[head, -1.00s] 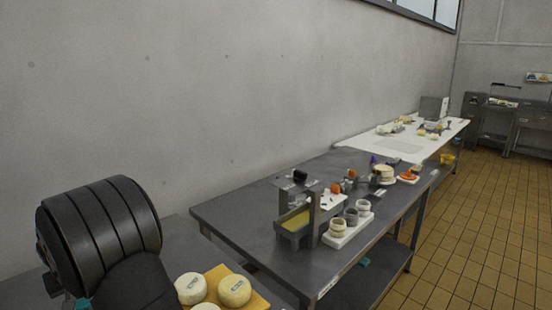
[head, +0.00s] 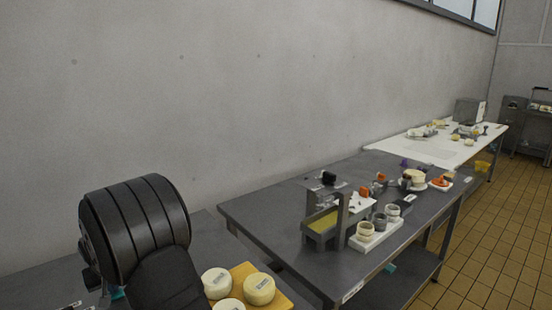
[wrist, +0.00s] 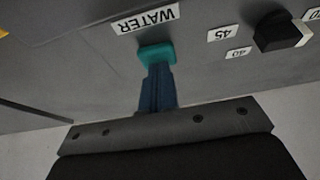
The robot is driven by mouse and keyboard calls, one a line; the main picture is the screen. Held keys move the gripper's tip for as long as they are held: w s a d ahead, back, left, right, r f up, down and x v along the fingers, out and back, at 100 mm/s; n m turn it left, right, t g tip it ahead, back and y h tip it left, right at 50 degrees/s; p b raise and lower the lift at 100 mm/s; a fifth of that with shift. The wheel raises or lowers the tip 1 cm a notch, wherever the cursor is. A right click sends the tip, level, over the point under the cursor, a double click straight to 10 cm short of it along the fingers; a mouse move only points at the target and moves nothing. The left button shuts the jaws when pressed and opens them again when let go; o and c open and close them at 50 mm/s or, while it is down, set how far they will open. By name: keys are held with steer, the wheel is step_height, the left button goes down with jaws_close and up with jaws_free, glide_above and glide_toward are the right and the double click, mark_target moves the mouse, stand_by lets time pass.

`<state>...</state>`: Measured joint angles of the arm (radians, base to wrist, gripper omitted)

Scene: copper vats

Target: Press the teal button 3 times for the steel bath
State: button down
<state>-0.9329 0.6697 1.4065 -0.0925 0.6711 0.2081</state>
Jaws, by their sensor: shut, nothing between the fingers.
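The teal button (wrist: 157,54) sits on a grey metal panel (wrist: 85,60) in the wrist view, beside a white label reading WATER (wrist: 145,20). My gripper (wrist: 157,72) is shut, its blue fingers together and empty. The fingertips are right at the button's near edge and cover part of it. I cannot tell whether they touch it or whether it is pushed in. In the head view my gripper and the button cannot be made out. I cannot identify the steel bath for sure.
A black knob (wrist: 280,32) with labels 45 and 40 is right of the button. In the head view, cheeses lie on a yellow board (head: 283,300). A grey table (head: 270,210) carries a metal trough (head: 322,240) and small pots on a white tray (head: 378,238).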

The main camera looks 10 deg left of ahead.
steer(key=shift+r, duration=1.5)
steer(key=shift+f, duration=0.15)
steer(key=shift+f, duration=1.35)
steer(key=shift+r, duration=1.5)
steer(key=shift+f, duration=0.15)
